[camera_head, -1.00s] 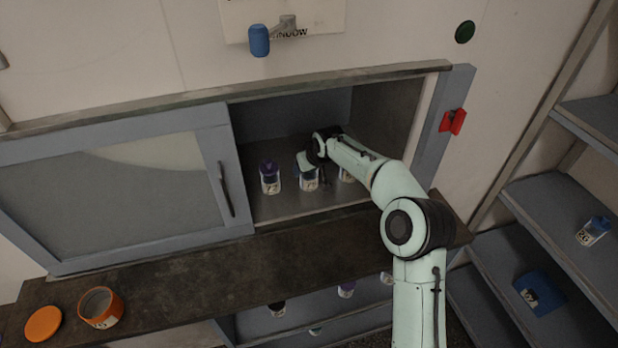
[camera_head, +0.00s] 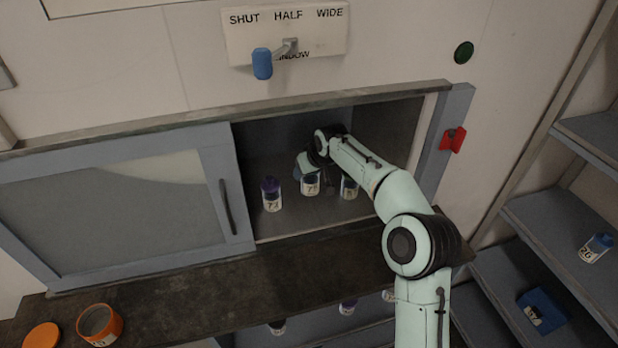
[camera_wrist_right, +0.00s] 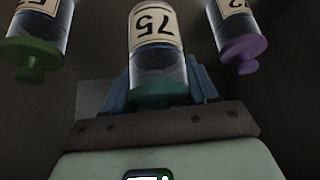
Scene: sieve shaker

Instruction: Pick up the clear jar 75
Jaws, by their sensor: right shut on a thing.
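The clear jar 75 (camera_head: 311,185) is in the open cupboard, between two other jars. In the right wrist view, the clear jar 75 (camera_wrist_right: 155,50) appears upside down, with its number label and teal lid. My right gripper (camera_wrist_right: 160,92) is shut on it at the lid, one blue finger on each side. In the head view, the right gripper (camera_head: 312,170) reaches in from the right, and the jar's base looks slightly above the cupboard floor. The wrist hides part of the lid there. My left gripper is not in view.
A purple-lidded jar (camera_head: 271,194) stands left and another jar (camera_head: 349,188) stands close on the right, partly behind my arm. The sliding window (camera_head: 130,205) covers the cupboard's left half. An orange open pot (camera_head: 100,325) stands on the dark ledge (camera_head: 210,285).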

